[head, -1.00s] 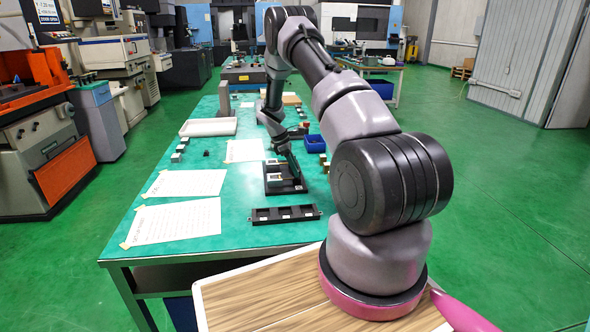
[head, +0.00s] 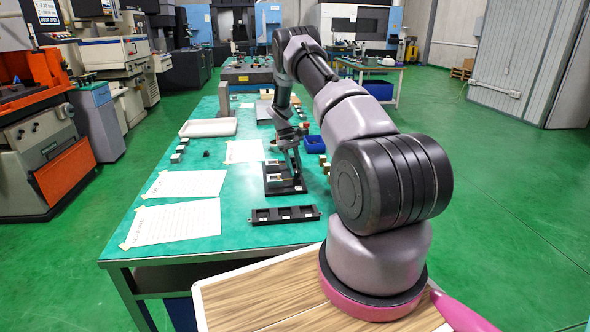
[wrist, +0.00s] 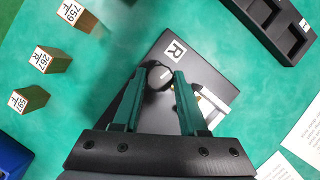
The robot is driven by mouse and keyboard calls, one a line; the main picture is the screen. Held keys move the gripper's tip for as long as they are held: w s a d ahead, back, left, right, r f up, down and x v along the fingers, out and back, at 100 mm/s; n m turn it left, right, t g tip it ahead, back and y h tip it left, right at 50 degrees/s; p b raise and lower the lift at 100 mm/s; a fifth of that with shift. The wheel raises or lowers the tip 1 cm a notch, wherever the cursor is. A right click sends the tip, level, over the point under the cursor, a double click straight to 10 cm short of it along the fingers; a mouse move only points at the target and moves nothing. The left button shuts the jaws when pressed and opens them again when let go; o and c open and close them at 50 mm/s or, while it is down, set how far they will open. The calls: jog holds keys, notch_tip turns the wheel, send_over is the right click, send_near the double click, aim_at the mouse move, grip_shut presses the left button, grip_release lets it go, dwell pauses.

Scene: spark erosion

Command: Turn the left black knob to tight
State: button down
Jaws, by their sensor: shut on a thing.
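A black fixture (head: 272,189) lies on the green table, with a pale block (head: 275,178) on it. The wrist view shows its black plate (wrist: 150,58) with a white "R" label (wrist: 174,50). A round black knob (wrist: 158,78) with a white mark is on the plate beside that label. My gripper (wrist: 160,73) has its two green fingers on either side of this knob and is shut on it. In the head view my gripper (head: 298,181) is low at the fixture's right side. I cannot make out a second knob, and the fingers hide part of the fixture.
A black tray with compartments (head: 285,222) lies nearer the table's front edge. Numbered blocks (wrist: 36,60) and a blue bin (wrist: 12,158) are beside the fixture. Paper sheets (head: 175,220) lie to the left. Bare table surrounds the fixture.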

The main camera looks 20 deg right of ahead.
aim_at(289, 177)
jog(key=shift+m, duration=0.5)
jog(key=shift+c, duration=2.2)
grip_release()
jog(key=d+v, duration=0.1)
jog(key=v, duration=0.9)
jog(key=shift+w+a+r, duration=0.2)
jog(key=shift+a+r, duration=0.1)
jog(key=shift+r, duration=0.1)
